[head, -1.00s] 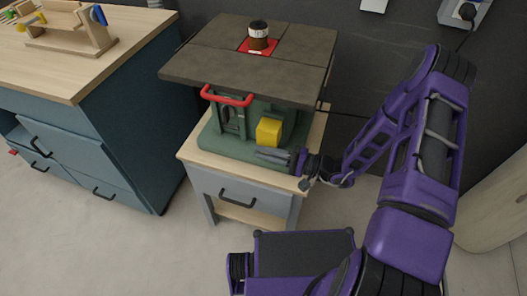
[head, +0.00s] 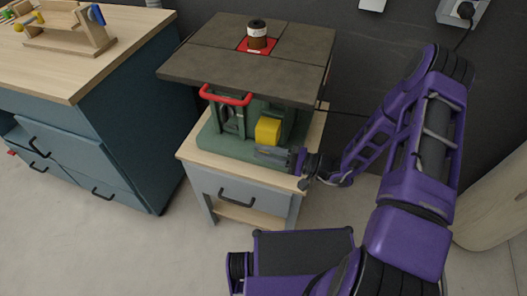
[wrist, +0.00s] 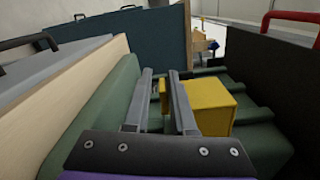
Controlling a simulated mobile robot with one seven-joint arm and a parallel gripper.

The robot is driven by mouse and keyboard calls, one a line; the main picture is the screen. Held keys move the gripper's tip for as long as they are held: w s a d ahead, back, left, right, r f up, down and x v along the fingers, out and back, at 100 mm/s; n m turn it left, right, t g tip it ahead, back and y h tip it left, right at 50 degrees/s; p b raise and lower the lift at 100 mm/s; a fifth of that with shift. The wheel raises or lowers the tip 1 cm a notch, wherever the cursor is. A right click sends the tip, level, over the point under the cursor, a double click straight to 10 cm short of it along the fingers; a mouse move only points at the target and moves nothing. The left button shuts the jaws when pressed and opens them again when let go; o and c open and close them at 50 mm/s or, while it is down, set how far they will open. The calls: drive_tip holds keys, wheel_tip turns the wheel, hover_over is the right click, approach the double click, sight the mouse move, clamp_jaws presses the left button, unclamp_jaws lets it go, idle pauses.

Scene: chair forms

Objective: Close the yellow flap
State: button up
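The yellow part (head: 267,131) is a small box shape on the front of the green machine (head: 222,142), under the dark tabletop. In the wrist view the yellow box (wrist: 208,106) lies just right of my right finger. A thin yellow piece, likely the flap (wrist: 163,94), shows upright in the gap between my fingers. My gripper (head: 272,153) is low at the machine's front, just below the yellow box. In the wrist view its two fingers (wrist: 161,86) stand apart. I cannot tell whether either finger touches the yellow piece.
The machine stands on a small drawer cabinet (head: 240,190). A blue cabinet (head: 125,135) stands at the left.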

drive_tip(key=shift+w+d+r, duration=0.15)
drive_tip(key=shift+w+r, duration=0.05)
drive_tip(key=v, duration=1.7)
drive_tip(key=shift+s+p, duration=0.3)
drive_tip(key=shift+f, duration=0.1)
